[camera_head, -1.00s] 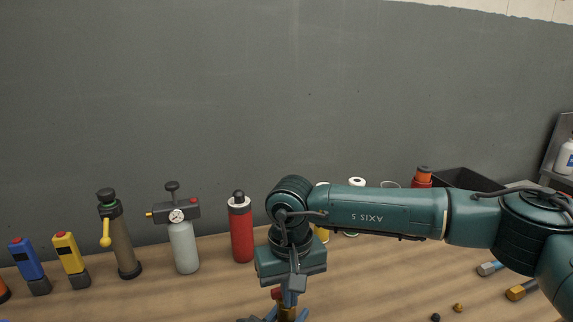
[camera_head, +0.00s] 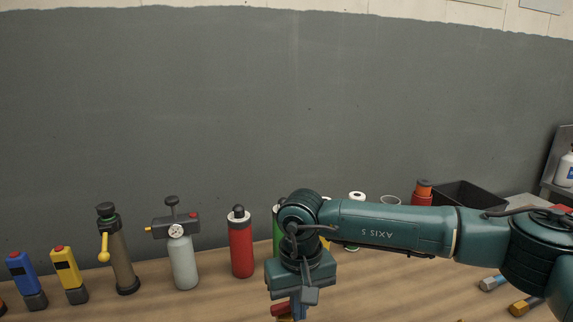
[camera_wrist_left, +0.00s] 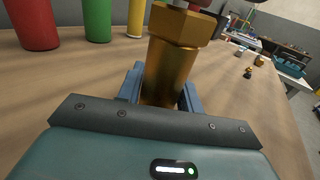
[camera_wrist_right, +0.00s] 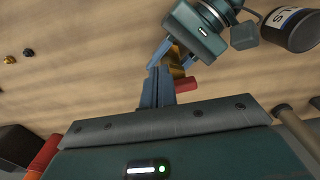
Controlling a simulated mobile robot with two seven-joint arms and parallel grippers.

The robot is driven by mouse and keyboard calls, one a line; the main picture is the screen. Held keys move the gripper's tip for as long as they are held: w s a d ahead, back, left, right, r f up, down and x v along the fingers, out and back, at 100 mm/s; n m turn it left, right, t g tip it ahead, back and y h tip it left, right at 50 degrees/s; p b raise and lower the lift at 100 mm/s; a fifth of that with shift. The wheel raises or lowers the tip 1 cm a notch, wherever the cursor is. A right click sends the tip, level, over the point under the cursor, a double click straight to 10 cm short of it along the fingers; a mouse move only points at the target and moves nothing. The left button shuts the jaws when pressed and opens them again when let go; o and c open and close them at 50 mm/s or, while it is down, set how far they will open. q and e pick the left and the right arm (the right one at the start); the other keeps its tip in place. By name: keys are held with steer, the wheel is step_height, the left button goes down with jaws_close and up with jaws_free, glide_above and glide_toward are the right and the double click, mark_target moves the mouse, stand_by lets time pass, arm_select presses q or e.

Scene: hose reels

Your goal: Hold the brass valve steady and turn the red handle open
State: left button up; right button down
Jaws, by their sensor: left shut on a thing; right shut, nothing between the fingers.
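The brass valve (camera_wrist_left: 173,65) stands upright between the blue fingers of my left gripper (camera_wrist_left: 163,90), which is shut on its body. In the right wrist view the valve (camera_wrist_right: 177,62) is partly covered by fingers. The red handle (camera_wrist_right: 186,85) shows there close beside the fingers of my right gripper (camera_wrist_right: 157,78), which is shut and empty. I cannot tell whether they touch. In the head view the red handle (camera_head: 281,309) shows at the bottom edge by my right gripper; the valve's body is mostly cut off.
A red bottle (camera_head: 241,248), a grey gauge bottle (camera_head: 184,262), a brown pump (camera_head: 121,262) and yellow (camera_head: 67,269) and blue (camera_head: 22,272) devices stand along the wall. A black bin (camera_head: 467,197) and orange stack (camera_head: 422,193) are back right.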

steer(key=shift+s+d, duration=0.1)
steer(key=shift+d, duration=0.05)
step_height(320, 180, up, 6)
steer(key=shift+s+d, duration=0.15)
steer(key=shift+s, duration=0.05)
stand_by(0.4)
steer(key=m, duration=0.6)
glide_toward(278, 308)
steer(key=s+f, duration=0.1)
steer(key=s, duration=0.2)
step_height(278, 308, down, 7)
steer(key=a, duration=0.1)
steer(key=shift+w, duration=0.2)
steer(key=shift+w+d, duration=0.3)
steer(key=shift+w, duration=0.2)
stand_by(1.0)
steer(key=shift+s+d, duration=0.1)
steer(key=shift+d, duration=0.2)
